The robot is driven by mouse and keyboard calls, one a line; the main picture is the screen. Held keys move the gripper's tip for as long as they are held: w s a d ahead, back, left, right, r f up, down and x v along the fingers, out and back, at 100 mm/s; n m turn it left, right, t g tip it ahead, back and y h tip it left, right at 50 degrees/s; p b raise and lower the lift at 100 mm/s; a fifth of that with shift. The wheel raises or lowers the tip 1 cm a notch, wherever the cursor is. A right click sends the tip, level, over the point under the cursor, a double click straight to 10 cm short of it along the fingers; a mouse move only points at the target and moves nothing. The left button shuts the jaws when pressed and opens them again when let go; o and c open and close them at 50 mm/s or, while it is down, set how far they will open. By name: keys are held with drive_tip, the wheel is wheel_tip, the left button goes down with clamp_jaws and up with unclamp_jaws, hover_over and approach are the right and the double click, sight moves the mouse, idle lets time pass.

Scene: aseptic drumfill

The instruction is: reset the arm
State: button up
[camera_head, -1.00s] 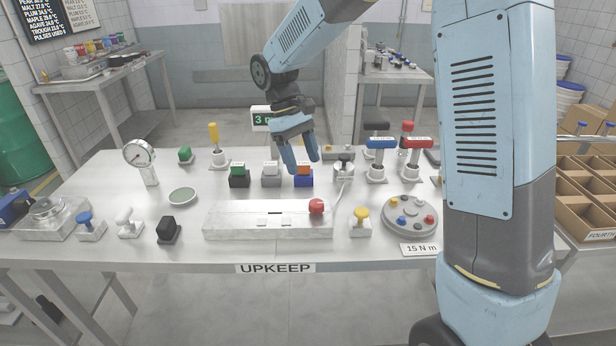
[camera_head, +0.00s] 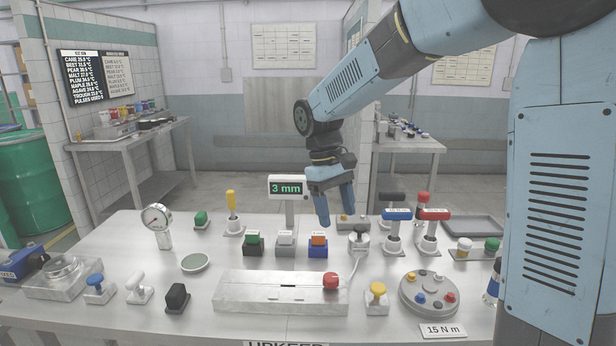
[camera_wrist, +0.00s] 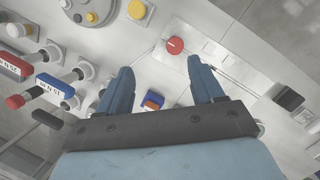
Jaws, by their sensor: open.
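My gripper (camera_head: 337,206) hangs above the back middle of the steel table, fingers pointing down and spread apart, with nothing between them. In the wrist view my gripper (camera_wrist: 158,85) shows two blue fingers with a clear gap over the tabletop. A blue block with an orange top (camera_head: 318,246) stands on the table just below and left of the fingers. It also shows in the wrist view (camera_wrist: 153,100), beyond the gap between the fingers. My arm reaches in from the upper right.
Blue-handled (camera_head: 396,214) and red-handled (camera_head: 434,214) T-tools stand right of my gripper. A display reading 3 mm (camera_head: 288,188) stands to its left. A metal fixture with a red knob (camera_head: 331,281) lies in front. A dial gauge (camera_head: 156,220) stands at the left.

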drive_tip(key=s+d+r+m+t+y, duration=0.1)
drive_tip(key=s+d+r+m+t, duration=0.2)
drive_tip(key=s+d, duration=0.5)
drive_tip(key=s+d+r+m+t+y, duration=0.1)
drive_tip(key=s+d+r+m+t, duration=0.2)
drive_tip(key=s+d, duration=0.6)
drive_tip(key=shift+s+r+m+t, duration=0.3)
drive_tip(key=shift+s+m+t, duration=0.45)
drive_tip(key=shift+s, duration=0.3)
